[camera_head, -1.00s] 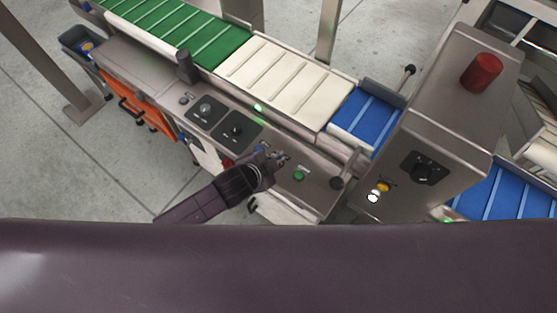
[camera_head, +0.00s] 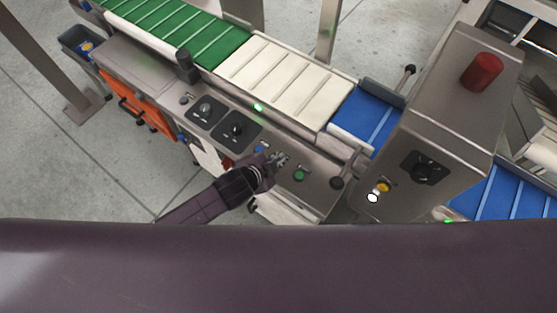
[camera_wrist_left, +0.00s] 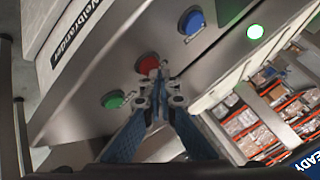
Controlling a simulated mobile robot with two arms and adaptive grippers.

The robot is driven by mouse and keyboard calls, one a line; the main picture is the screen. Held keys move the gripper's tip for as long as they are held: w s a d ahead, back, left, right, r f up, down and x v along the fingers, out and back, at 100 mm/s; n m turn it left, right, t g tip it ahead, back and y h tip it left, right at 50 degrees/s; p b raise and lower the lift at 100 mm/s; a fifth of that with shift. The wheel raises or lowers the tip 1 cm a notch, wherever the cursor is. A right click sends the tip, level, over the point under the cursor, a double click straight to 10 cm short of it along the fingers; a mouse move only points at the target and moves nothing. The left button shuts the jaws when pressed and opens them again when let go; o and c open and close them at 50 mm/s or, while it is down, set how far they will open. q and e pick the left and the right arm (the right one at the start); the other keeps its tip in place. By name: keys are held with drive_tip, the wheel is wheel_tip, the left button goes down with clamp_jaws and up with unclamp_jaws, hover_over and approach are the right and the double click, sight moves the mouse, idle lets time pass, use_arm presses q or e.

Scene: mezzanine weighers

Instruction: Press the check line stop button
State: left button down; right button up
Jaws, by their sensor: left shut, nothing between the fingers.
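A red button (camera_wrist_left: 148,65), which looks like the stop button, sits on a steel panel between a green button (camera_wrist_left: 113,99) and a blue button (camera_wrist_left: 192,21) in the left wrist view. My left gripper (camera_wrist_left: 158,76) is shut and empty, with its fingertips right at the red button, covering part of it. I cannot tell whether they touch it. In the head view my left gripper (camera_head: 281,158) is over the panel between the blue button (camera_head: 261,149) and the green button (camera_head: 299,175), hiding the red one. My right gripper is not in view.
Black knobs (camera_head: 236,130) sit left on the same panel. A conveyor with green, white (camera_head: 285,78) and blue belts runs behind it. A steel cabinet (camera_head: 440,110) with a red beacon (camera_head: 482,72) rises at the right. A dark post (camera_head: 186,66) stands at the panel's far edge.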

use_arm(q)
drive_tip(key=shift+f, duration=0.4)
drive_tip(key=shift+r, duration=0.1)
idle(0.4)
drive_tip(key=shift+r+p, duration=0.8)
drive_tip(key=shift+p, duration=0.15)
wheel_tip(320, 180, up, 5)
drive_tip(key=p, duration=0.5)
idle(0.6)
